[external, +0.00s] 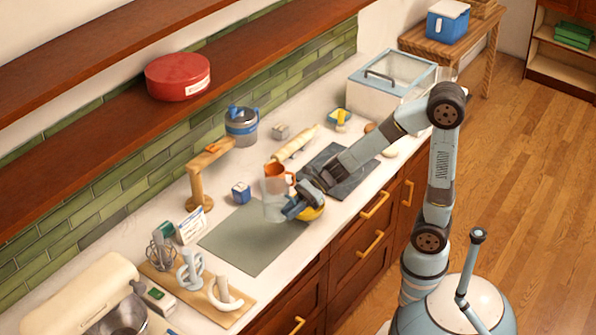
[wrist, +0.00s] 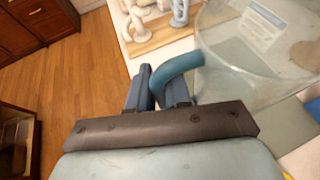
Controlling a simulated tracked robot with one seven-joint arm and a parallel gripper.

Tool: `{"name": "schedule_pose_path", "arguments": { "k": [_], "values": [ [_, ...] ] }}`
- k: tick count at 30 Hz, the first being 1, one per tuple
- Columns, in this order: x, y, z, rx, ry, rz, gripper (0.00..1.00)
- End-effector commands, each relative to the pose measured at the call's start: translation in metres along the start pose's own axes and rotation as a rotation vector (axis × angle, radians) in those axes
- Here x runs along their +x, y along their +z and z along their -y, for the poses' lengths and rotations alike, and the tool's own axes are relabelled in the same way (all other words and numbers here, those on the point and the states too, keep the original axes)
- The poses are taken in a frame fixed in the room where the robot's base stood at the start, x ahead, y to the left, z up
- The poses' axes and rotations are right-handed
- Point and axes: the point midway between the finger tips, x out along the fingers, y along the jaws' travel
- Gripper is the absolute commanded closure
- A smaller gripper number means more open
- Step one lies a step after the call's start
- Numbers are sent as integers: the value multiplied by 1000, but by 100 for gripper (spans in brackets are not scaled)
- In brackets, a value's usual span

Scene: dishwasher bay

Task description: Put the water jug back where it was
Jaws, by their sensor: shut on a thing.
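The water jug (external: 274,208) is a clear vessel with a blue handle, upright or nearly so, at the far right part of the grey-green mat (external: 240,245). I cannot tell whether its base touches the mat. My gripper (external: 290,210) is at the jug's right side. In the wrist view my gripper (wrist: 160,88) is shut on the jug's blue handle (wrist: 186,63), and the clear jug body (wrist: 225,75) fills the upper right. Part of the handle is hidden by the fingers.
A yellow bowl (external: 314,211) is close beside my gripper. An orange cup (external: 269,172) shows behind the jug. A blue box (external: 241,192) and a wooden stand (external: 195,185) are to the left. The mat's middle is clear.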

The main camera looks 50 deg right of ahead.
Motion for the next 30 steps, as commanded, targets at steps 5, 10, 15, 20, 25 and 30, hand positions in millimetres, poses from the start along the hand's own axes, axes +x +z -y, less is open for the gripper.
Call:
{"name": "schedule_pose_path", "arguments": {
  "k": [5,10,15,20,25,30],
  "values": [
    [22,-4,17,2,1,-1,100],
    [42,-7,34,1,1,-1,100],
    [62,-16,48,2,1,-1,100],
    [78,-28,58,2,1,-1,100],
    [92,-38,66,0,1,0,100],
    [96,-41,69,0,1,1,100]
  ]
}}
